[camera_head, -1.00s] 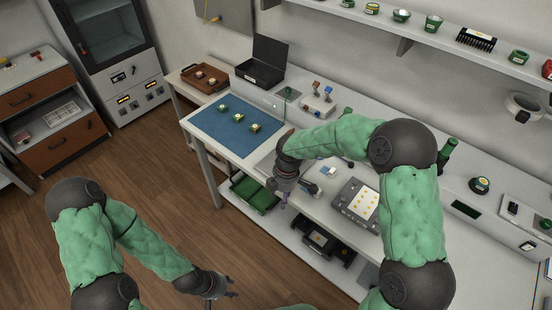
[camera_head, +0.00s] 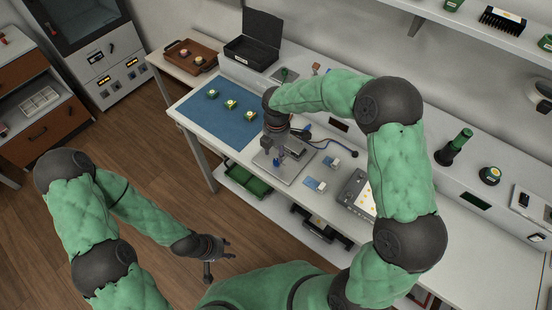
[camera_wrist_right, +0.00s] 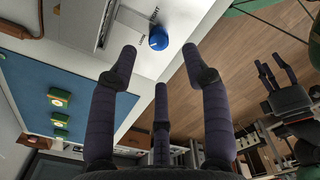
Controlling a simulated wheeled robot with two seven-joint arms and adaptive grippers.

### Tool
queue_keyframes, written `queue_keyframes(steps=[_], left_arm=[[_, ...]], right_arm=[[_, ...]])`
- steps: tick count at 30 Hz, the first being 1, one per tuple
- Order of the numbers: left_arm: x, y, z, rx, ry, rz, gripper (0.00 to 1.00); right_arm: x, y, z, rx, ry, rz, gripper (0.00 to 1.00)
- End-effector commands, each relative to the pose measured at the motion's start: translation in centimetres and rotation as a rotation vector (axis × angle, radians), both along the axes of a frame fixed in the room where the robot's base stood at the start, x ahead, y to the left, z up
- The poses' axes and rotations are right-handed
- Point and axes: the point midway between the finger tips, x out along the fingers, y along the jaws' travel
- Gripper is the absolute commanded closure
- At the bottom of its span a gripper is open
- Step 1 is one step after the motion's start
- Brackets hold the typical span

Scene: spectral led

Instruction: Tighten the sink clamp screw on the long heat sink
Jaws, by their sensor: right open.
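My right gripper (camera_head: 278,159) points down over a flat metal plate (camera_head: 297,172) near the bench's front edge. In the right wrist view its three dark fingers are spread and empty (camera_wrist_right: 159,58). A round blue knob (camera_wrist_right: 158,38), which looks like the clamp screw, sits just beyond and between the fingertips, apart from them. Small lettering lies beside it. A grey metal channel-like piece (camera_wrist_right: 86,22), perhaps the long heat sink, is left of the knob. In the head view the hand largely hides both. My left gripper (camera_head: 222,250) is open and empty over the floor.
A blue mat (camera_head: 217,125) with several green parts lies left of the plate. A grey box with yellow marks (camera_head: 357,195) and small blue-and-white pieces (camera_head: 316,185) stand to the right. An open black case (camera_head: 252,48) is behind. A green bottle-like object (camera_head: 455,146) stands farther right.

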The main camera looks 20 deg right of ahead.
Motion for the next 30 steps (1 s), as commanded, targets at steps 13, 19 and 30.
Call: queue_keyframes(steps=[13, 19, 30], left_arm=[[0.1, 0.0, -1.2, 0.000, -0.001, 0.000, 0.60], [0.1, 0.0, -1.2, 0.000, -0.002, 0.001, 0.60], [0.1, 0.0, -1.2, 0.000, -0.002, 0.001, 0.60]], right_arm=[[0.0, 0.0, -5.6, 0.001, 0.000, -0.001, 0.52], [0.0, 0.0, -5.8, 0.001, -0.001, -0.001, 0.52], [0.0, 0.0, -5.8, 0.001, 0.000, -0.001, 1.00]])
